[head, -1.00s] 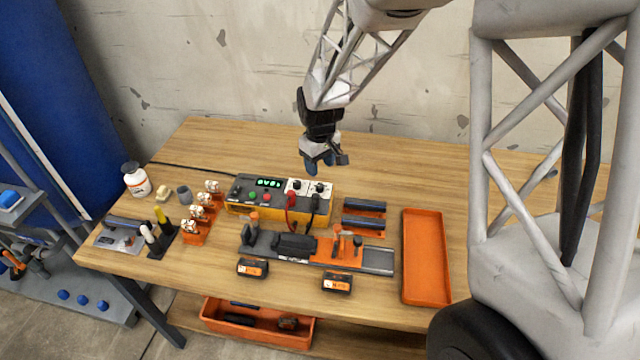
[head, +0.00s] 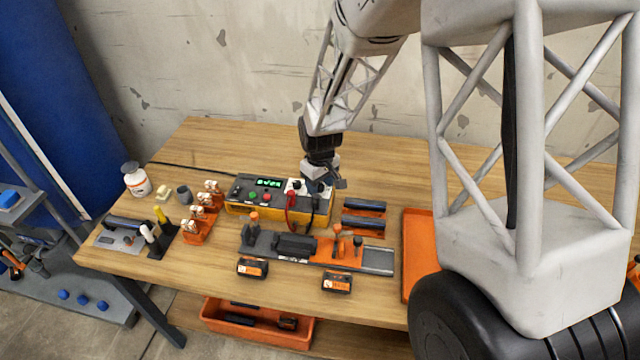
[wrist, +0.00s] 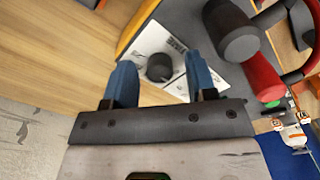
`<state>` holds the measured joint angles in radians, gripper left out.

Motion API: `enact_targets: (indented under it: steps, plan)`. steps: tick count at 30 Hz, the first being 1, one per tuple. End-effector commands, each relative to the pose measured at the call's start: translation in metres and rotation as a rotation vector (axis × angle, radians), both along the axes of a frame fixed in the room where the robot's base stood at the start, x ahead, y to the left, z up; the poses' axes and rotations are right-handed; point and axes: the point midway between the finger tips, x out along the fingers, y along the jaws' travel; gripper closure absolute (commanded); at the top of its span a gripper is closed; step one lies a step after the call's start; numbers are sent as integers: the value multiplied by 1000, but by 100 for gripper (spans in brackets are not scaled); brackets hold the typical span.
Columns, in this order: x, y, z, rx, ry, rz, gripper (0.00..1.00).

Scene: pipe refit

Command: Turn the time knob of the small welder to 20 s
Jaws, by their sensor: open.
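The small welder (head: 235,209), a grey and yellow box with a lit green display (head: 269,183), stands at the middle of the bench. Its white panel at the right end carries dark knobs; one knob (head: 296,185) shows left of my gripper. My gripper (head: 322,187) is over the panel's right part and hides it in the head view. In the wrist view, a round black knob (wrist: 160,67) on a white plate lies between the open blue fingers (wrist: 160,78), apart from both. The plate's lettering and the display digits are too small to read surely.
Red and black cable plugs (wrist: 262,78) sit close to the right finger in the wrist view. In front of the welder is an orange and grey clamp fixture (head: 320,250). Dark blue pipes (head: 364,205) lie at right, beside an orange tray (head: 411,270).

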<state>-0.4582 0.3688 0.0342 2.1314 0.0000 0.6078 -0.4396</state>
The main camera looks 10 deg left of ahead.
Motion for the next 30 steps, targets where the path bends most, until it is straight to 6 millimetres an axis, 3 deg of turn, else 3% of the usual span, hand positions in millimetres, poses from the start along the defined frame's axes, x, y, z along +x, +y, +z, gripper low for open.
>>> enact_targets:
  steps: [9, 19, 30]
  plan:
    - [0, 0, -1, 0, 0, 0, 50]
    - [0, 0, -1, 0, 0, 0, 98]
    - [0, 0, 0, 1, -1, -46, 98]
